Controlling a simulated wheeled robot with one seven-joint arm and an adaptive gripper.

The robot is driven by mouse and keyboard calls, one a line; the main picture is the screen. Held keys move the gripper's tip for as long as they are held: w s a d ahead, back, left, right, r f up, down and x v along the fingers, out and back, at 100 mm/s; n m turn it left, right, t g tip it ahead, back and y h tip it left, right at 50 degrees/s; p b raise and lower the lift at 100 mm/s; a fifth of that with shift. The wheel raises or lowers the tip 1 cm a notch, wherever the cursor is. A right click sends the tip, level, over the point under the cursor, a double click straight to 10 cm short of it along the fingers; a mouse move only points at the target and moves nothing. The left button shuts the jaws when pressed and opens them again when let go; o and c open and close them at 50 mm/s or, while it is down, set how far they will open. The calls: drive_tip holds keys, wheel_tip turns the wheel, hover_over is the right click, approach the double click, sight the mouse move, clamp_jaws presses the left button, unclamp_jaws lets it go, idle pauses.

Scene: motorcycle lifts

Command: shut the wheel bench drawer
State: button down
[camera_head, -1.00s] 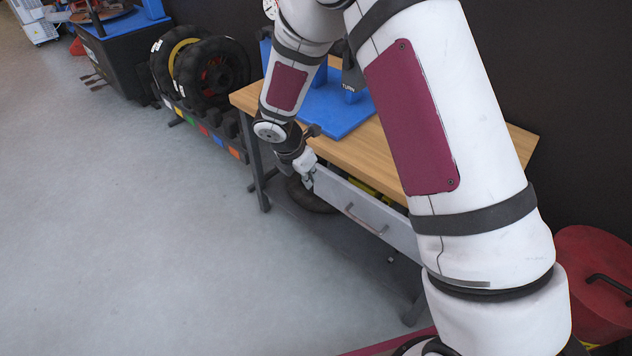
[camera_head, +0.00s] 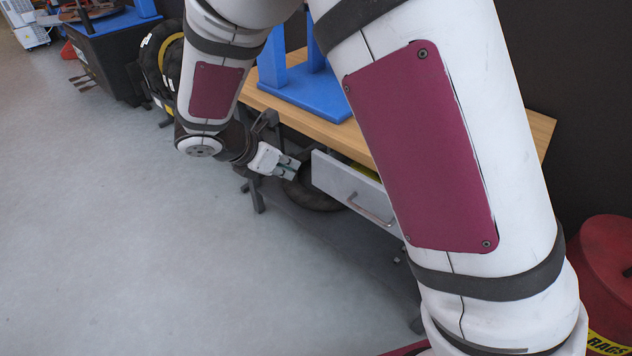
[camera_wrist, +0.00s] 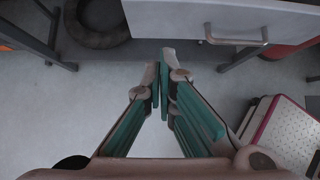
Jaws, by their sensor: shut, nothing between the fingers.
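The wheel bench (camera_head: 520,128) has a wooden top and a light grey drawer (camera_head: 330,178) under it. The drawer stands out from the bench, with a yellow item (camera_head: 365,171) showing inside. Its metal bar handle (camera_head: 370,210) is on the front. The drawer front (camera_wrist: 170,20) and its handle (camera_wrist: 236,40) also show in the wrist view, at the top. My gripper (camera_head: 296,168) is just left of the drawer's left end, apart from the handle. In the wrist view my gripper (camera_wrist: 167,58) is shut and empty, its fingertips below the drawer front.
A blue stand (camera_head: 315,95) sits on the bench top. A dark tyre (camera_head: 312,192) lies under the bench. More tyres (camera_head: 158,60) stand at the back left. A red rags bin (camera_head: 605,270) is at the right. The floor at left is clear.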

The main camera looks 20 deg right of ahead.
drive_tip(key=shift+a+t+b, duration=0.5)
drive_tip(key=shift+b, duration=0.8)
drive_tip(key=b, duration=0.4)
approach(327, 170)
wheel_tip(327, 170, down, 4)
drive_tip(key=a, duration=0.1)
drive_tip(key=shift+h, duration=0.4)
drive_tip(key=shift+w+d+r+b, duration=0.1)
drive_tip(key=shift+w+d+b, duration=0.4)
drive_tip(key=shift+d, duration=0.35)
drive_tip(key=shift+w+d+r+b, duration=0.1)
drive_tip(key=shift+w+d+b, duration=0.15)
drive_tip(key=shift+w+d, duration=0.5)
drive_tip(key=shift+s+d, duration=0.15)
drive_tip(key=shift+s, duration=0.05)
